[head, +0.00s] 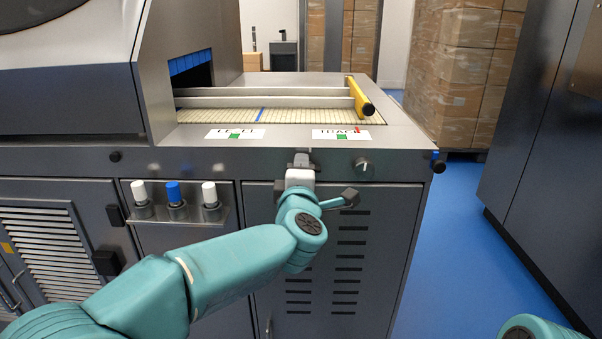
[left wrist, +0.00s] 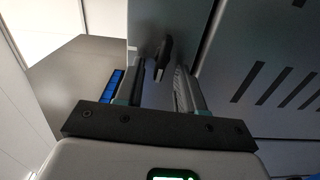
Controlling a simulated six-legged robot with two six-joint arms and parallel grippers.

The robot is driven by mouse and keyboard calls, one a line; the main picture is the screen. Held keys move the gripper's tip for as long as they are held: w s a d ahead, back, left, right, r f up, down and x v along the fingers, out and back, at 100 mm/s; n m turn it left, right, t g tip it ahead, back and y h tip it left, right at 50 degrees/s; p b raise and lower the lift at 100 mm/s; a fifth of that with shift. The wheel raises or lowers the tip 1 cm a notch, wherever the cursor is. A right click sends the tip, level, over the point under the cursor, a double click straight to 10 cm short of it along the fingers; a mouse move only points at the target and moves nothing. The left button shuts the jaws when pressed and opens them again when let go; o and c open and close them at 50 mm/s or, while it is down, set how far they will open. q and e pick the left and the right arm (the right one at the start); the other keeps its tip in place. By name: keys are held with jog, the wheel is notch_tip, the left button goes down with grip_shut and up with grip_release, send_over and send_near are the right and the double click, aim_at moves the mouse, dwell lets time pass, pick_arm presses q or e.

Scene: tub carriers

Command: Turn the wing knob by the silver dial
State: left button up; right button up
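The silver dial (head: 363,164) is a small round knob on the machine's front panel, under the right-hand white label. My left gripper (head: 302,157) is at the panel, left of the dial. In the left wrist view a dark wing knob (left wrist: 163,58) stands out from the grey panel. The fingers of my left gripper (left wrist: 164,80) are apart, one on each side of the knob, with gaps visible. In the head view my gripper and wrist hide the wing knob. My right gripper is not in view.
The machine's conveyor (head: 300,116) lies above the panel, with a yellow bar (head: 360,97) at its end. A shelf with white and blue bottles (head: 176,200) is left of my left wrist. Blue floor (head: 460,250) is clear on the right, before a dark cabinet (head: 545,130).

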pick_arm(q)
jog(key=shift+s, duration=0.1)
jog(key=s, duration=1.6)
jog(key=shift+p, duration=0.35)
